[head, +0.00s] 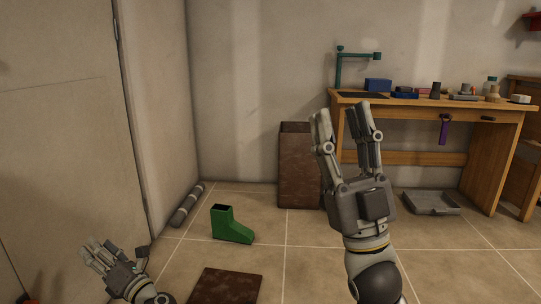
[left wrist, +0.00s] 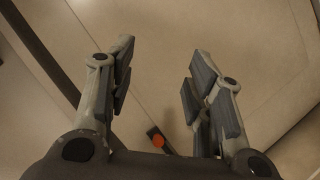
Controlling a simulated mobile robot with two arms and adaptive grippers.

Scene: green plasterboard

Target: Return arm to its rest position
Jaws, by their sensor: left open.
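My left gripper (head: 97,250) is low at the bottom left of the head view, near the pale door. In the left wrist view my left gripper (left wrist: 164,52) has its fingers spread apart with nothing between them. My right gripper (head: 343,110) is raised in the middle of the head view, fingers pointing up. Its fingers are apart, with no object between them. It hides part of the wall and the left end of the workbench.
A wooden workbench (head: 400,158) with tools stands at the back right, a grey tray (head: 430,203) on the floor below. A green boot (head: 230,225), brown bin (head: 298,175), brown mat (head: 226,288) and grey roll (head: 187,205) are on the tiles. The door (head: 65,130) is at left.

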